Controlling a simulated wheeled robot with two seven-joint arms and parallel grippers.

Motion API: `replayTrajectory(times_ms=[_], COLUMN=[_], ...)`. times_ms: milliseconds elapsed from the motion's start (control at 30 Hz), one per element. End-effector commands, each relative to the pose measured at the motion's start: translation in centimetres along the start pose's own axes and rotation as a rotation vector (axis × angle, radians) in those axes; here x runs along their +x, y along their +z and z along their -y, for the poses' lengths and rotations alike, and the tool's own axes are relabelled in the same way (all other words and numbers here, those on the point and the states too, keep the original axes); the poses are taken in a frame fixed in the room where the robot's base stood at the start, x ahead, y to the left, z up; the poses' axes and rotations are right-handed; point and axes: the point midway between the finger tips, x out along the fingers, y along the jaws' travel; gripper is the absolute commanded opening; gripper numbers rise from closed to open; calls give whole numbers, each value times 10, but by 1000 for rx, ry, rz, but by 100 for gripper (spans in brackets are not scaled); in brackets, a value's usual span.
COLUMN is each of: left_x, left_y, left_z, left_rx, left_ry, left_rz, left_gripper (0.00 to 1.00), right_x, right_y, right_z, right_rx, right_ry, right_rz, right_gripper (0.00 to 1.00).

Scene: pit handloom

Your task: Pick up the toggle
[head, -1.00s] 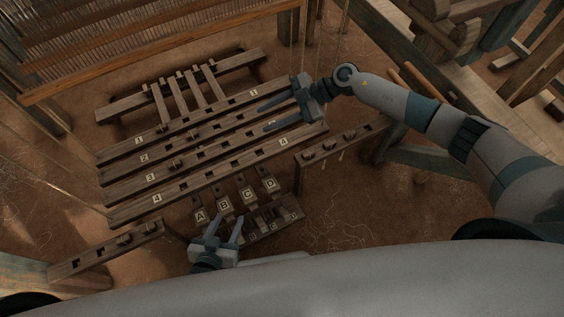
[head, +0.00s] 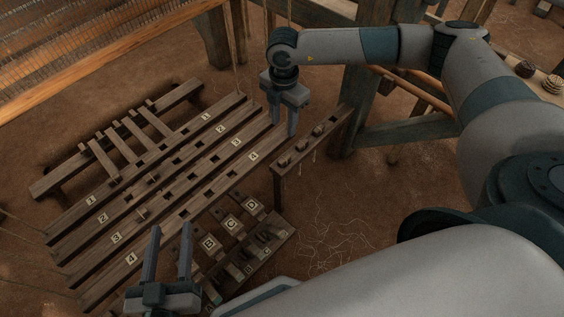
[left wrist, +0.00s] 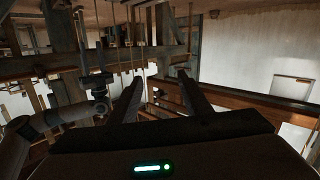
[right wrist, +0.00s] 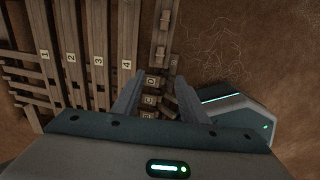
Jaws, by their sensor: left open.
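Several small wooden pegs that look like toggles (head: 301,146) sit along the narrow rail (head: 335,122) right of the numbered bars; which one the task means I cannot tell. They also show on the rail in the right wrist view (right wrist: 165,20). My right gripper (head: 281,118) points down just left of this rail, above the ends of the bars. Its fingers are apart and nothing shows between them. My left gripper (head: 170,235) is open and empty over the front end of the bars. Its fingers also show apart in the left wrist view (left wrist: 160,90).
Long slotted bars numbered 1 to 4 (head: 185,160) lie beside lettered blocks (head: 231,223) and a small holder (head: 262,250). A slatted rack (head: 115,140) lies behind. Loom posts (head: 365,90) and a cross beam (head: 410,130) stand right of the rail.

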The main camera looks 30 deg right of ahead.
Motion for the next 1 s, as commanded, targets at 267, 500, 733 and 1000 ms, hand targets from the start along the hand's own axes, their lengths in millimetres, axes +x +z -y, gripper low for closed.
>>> replayTrajectory(times_ms=[267,500,733,1000], left_x=[0,-2,-10,-18], left_y=[-6,-26,-51,-69], left_z=[-2,-9,-17,-23], left_rx=[4,11,17,21], left_ry=[4,16,30,39], left_rz=[-41,-163,-308,-411], left_gripper=[44,44,44,44], right_x=[17,58,99,122], right_y=[0,-1,0,0], right_z=[0,0,0,0], right_rx=[0,-2,-1,-1], right_ry=[-1,-3,-2,0], right_rz=[-1,-2,-1,-2], right_gripper=[39,39,39,39])
